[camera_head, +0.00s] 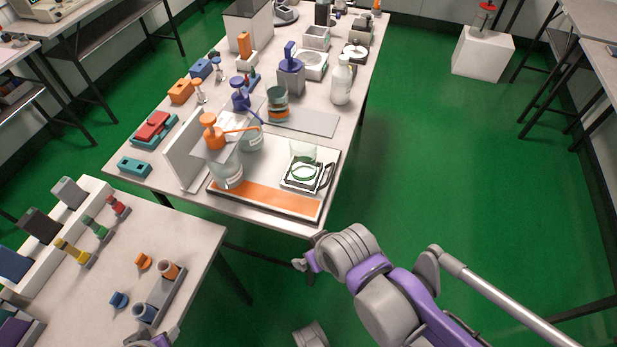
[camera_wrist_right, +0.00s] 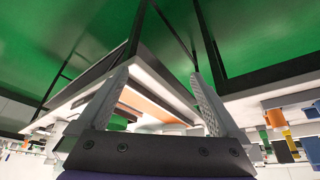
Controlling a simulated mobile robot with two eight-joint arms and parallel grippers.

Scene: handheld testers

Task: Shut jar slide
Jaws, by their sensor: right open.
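A clear glass jar (camera_head: 303,165) with a greenish ring stands on a white square base with a dark frame, at the front right of the long table. I cannot tell how its slide sits. My right gripper (camera_head: 303,262) is beyond the table's front edge, apart from the jar. In the right wrist view its two fingers (camera_wrist_right: 155,100) are spread with nothing between them, facing the table from a low angle. A grey and purple piece at the bottom edge of the head view appears to be my left gripper (camera_head: 150,341), mostly cut off.
An orange-topped pump jar (camera_head: 227,170) stands left of the glass jar, by an upright white panel (camera_head: 184,150). An orange strip (camera_head: 262,198) lies in front. A white bottle (camera_head: 341,80) is behind.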

